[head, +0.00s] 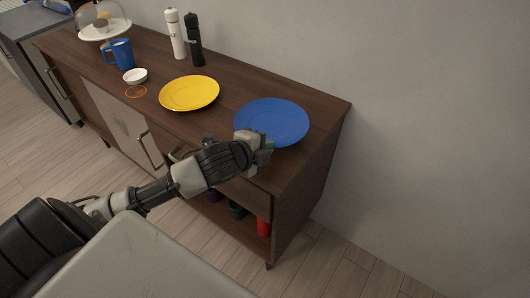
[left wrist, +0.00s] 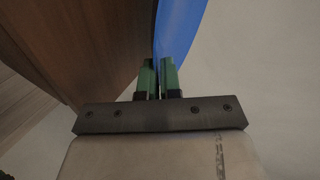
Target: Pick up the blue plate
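The blue plate (head: 274,119) is at the right end of the brown wooden sideboard (head: 222,120), and it looks about level. I cannot tell whether it rests on the top or is slightly raised. My left gripper (head: 266,145) is at the plate's near edge. In the left wrist view its green fingertips (left wrist: 158,76) are close together, with the rim of the blue plate (left wrist: 178,35) between them. The gripper looks shut on that rim. My right gripper is not in view.
A yellow plate (head: 189,93) lies left of the blue plate. A white bowl (head: 135,75), a blue mug (head: 121,54), and white (head: 175,34) and black (head: 194,40) shakers stand farther left and back. A wall (head: 420,120) rises behind. Cups, including a red one (head: 264,227), stand on the lower shelf.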

